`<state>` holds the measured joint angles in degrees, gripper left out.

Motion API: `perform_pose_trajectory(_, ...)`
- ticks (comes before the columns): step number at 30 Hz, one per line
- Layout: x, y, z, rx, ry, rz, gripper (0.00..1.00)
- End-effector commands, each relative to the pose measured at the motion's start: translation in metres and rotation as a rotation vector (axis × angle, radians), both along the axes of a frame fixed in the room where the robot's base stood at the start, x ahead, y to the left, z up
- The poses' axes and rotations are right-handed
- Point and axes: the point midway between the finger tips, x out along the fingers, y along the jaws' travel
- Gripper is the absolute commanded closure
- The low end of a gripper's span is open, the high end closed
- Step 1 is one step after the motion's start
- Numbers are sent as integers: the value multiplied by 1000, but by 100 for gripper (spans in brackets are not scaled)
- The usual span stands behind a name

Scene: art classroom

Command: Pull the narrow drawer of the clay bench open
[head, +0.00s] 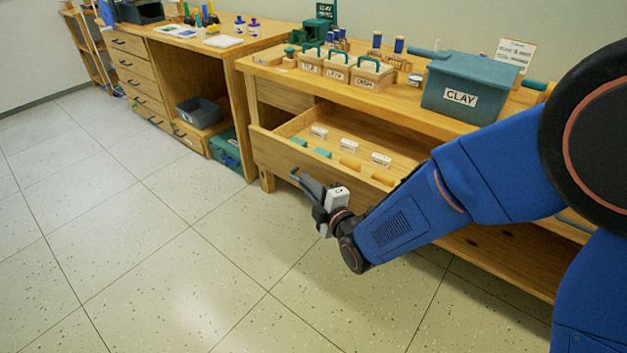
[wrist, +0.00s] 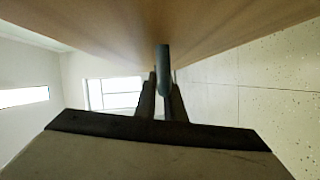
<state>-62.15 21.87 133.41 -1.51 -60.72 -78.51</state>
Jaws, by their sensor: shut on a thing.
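The clay bench (head: 400,99) stands along the wall in the head view. A wooden drawer (head: 268,147) under its top is out from the bench, with its inside showing. It holds teal and orange blocks and small white labelled pieces. My gripper (head: 297,176) is at the outside of the drawer's front. In the wrist view my gripper (wrist: 162,98) is shut on a grey-blue bar handle (wrist: 163,62), with the wooden drawer front (wrist: 90,22) above. My arm hides the right part of the drawer.
On the bench stand a teal CLAY bin (head: 455,90), labelled boxes (head: 338,69) and blue-topped spools. Left of it is another workbench (head: 190,40) with drawers, a grey bin (head: 198,111) and a green case (head: 226,148) below. The tiled floor in front is clear.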

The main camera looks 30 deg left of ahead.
Motion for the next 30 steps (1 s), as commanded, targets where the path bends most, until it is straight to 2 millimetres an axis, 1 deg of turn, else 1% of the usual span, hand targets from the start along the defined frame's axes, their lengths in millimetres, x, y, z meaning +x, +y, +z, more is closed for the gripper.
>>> perform_pose_trajectory(11, -1, -1, -2, -3, 2, -1, 100)
perform_pose_trajectory(12, -1, -1, -2, -3, 2, -1, 84)
perform_pose_trajectory(13, -1, -1, -2, -3, 2, -1, 76)
perform_pose_trajectory(14, -1, -1, -2, -3, 2, -1, 72)
perform_pose_trajectory(24, -2, -3, 0, -1, 0, -1, 72)
perform_pose_trajectory(26, -4, -7, 0, -1, 0, -1, 72)
perform_pose_trajectory(30, -13, -24, 2, -1, 0, -1, 72)
